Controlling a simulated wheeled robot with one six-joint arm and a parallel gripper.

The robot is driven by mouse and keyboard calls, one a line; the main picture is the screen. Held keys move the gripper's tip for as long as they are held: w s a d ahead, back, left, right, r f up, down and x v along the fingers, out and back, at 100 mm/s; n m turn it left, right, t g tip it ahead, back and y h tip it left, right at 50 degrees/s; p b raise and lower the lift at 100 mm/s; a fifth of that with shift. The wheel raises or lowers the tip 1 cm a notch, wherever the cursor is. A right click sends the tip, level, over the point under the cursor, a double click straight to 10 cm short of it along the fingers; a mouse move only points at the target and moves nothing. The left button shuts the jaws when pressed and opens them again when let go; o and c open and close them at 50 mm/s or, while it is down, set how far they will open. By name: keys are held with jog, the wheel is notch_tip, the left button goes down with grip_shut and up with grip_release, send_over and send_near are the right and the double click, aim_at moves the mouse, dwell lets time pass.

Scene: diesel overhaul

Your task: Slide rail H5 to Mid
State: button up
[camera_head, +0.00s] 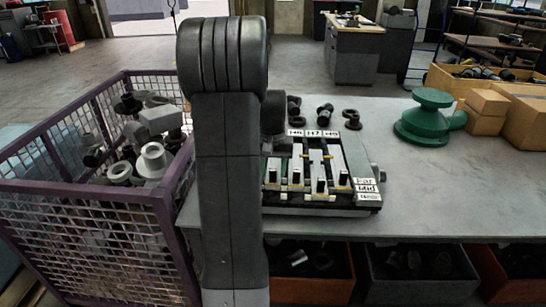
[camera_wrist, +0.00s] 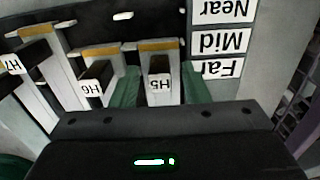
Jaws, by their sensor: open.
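In the wrist view rail H5 is a pale strip with an orange band and a black block (camera_wrist: 159,66) carrying the H5 label. My gripper (camera_wrist: 160,92) is open, with green fingers to the left and right of that block; contact cannot be told. The labels Near, Mid (camera_wrist: 222,41) and Far appear upside down to the right. The H5 block is roughly level with Far in the picture; exact alignment is unclear. In the head view the rail fixture (camera_head: 325,203) sits on the bench, with Far, Mid and Near labels at its right. My gripper is hidden there.
A purple mesh bin (camera_head: 95,245) of metal parts stands left of the bench (camera_head: 440,195). A green part (camera_head: 428,120) and cardboard boxes (camera_head: 487,103) stand at right.

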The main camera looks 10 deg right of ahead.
notch_tip(320, 180, up, 13)
jog(key=shift+r+b, duration=0.2)
jog(key=shift+b, duration=0.1)
jog(key=shift+f, duration=0.1)
notch_tip(320, 180, down, 14)
jog(key=shift+s+p, duration=0.15)
jog(key=shift+p, duration=0.15)
jog(key=shift+s+a+b, duration=0.2)
jog(key=shift+s, duration=0.35)
jog(key=shift+s+a+b, duration=0.15)
jog(key=shift+s+b, duration=0.05)
jog(key=shift+s, duration=0.35)
jog(key=shift+w+r, duration=0.1)
jog(key=shift+r, duration=0.1)
